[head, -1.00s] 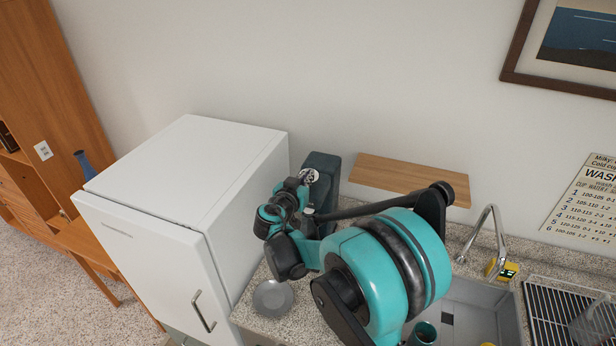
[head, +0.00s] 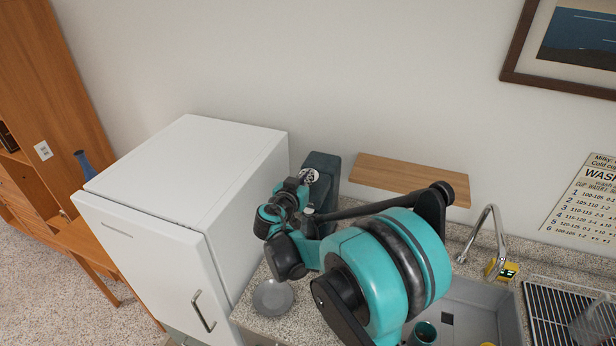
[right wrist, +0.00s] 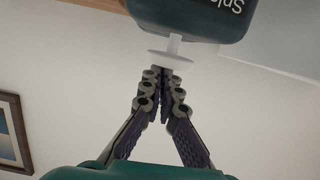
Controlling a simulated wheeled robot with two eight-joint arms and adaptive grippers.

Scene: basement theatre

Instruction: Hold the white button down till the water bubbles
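The dark teal drinks machine (head: 325,168) stands on the counter against the wall, right of the white fridge. In the head view my right gripper (head: 303,181) is beside the button. The water is hidden behind my arm. My left gripper is not in view.
A white fridge (head: 190,170) stands close on the left. A grey dish (head: 272,297) lies on the counter in front. A wooden shelf (head: 405,178) is on the wall behind. The sink with its tap (head: 498,235) and a black drying rack (head: 550,315) are to the right.

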